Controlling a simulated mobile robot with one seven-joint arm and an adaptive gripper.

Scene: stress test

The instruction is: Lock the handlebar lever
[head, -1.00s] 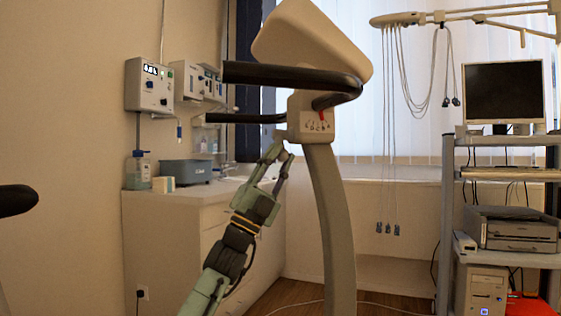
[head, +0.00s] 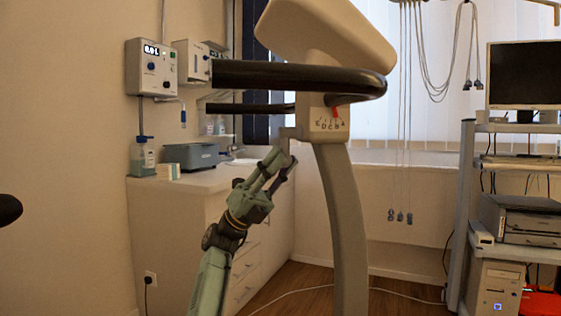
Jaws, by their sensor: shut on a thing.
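The exercise bike's black handlebar (head: 300,75) curves out from its column (head: 338,190), below a beige console. A lettered scale plate (head: 329,123) with a red pointer (head: 335,112) is on the column head. The small grey handlebar lever (head: 288,134) sticks out to the left of the plate. My gripper (head: 283,160) reaches up from below, left of the column. Its fingers are closed around the lower end of the lever. The exact contact is small and partly hidden by the fingers.
A white counter (head: 190,187) with a grey-blue box (head: 191,155) and a bottle (head: 142,157) stands behind on the left. A rack (head: 468,190) with a monitor (head: 526,73) and printer stands at right. The handlebar overhangs my arm. A cable lies on the floor.

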